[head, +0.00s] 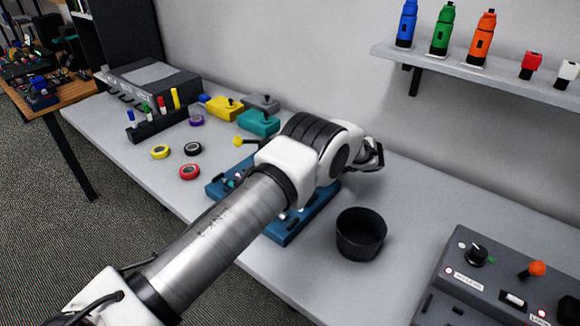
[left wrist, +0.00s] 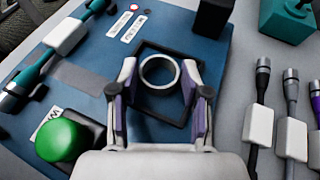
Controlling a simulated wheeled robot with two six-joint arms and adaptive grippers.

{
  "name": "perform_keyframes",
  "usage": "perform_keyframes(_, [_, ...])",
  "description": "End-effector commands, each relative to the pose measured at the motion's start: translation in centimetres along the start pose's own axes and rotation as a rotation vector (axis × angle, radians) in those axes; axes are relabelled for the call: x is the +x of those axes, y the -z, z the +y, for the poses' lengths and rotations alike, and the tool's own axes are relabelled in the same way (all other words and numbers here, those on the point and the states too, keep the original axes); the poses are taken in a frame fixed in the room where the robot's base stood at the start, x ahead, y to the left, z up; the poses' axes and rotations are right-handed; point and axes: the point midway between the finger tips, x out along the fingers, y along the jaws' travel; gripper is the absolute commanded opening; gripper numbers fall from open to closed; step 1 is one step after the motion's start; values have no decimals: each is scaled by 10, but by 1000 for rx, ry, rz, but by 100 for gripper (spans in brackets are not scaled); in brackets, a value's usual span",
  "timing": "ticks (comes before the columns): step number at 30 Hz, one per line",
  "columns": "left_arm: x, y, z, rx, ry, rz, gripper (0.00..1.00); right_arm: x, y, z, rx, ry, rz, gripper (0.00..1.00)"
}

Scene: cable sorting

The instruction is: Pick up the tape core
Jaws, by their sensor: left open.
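The tape core, a pale grey open ring (left wrist: 160,72), shows in the left wrist view inside a dark square outline on the blue board (left wrist: 75,100). My left gripper (left wrist: 159,77) is open, with one finger on each side of the ring. The fingers look close to its sides; I cannot tell whether they touch it. In the head view my left arm covers much of the blue board (head: 287,236) and hides the ring. My right gripper is not in view.
A green button (left wrist: 62,140) and a teal connector (left wrist: 15,88) are on the board. Several cable ends (left wrist: 258,125) lie to its right. In the head view a black cup (head: 361,243) stands right of the board. Red tape (head: 190,171) and other rolls lie to the left.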

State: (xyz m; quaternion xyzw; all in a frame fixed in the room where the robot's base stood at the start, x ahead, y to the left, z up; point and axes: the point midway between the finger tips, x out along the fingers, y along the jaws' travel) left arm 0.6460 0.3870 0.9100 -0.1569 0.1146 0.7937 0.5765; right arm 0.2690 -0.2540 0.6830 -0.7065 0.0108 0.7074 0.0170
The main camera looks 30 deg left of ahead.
Motion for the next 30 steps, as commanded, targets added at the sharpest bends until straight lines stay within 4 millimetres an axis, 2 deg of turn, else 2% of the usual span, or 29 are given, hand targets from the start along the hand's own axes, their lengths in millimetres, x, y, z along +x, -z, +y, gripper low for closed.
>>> perform_keyframes(3, [8,0,0,1,-1,-1,47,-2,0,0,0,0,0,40])
perform_keyframes(7, [8,1,0,0,0,0,47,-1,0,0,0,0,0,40])
perform_keyframes(8, [8,1,0,0,0,0,43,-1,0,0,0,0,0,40])
perform_keyframes(9, [8,1,0,0,0,0,31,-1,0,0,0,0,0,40])
perform_keyframes(10, [8,0,0,0,0,0,28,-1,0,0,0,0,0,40])
perform_keyframes(21, [6,-2,0,-1,1,0,27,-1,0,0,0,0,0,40])
perform_keyframes(26, [-4,-26,0,-3,2,1,27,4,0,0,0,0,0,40])
perform_keyframes(30, [-17,-58,0,-4,2,1,27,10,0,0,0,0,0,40])
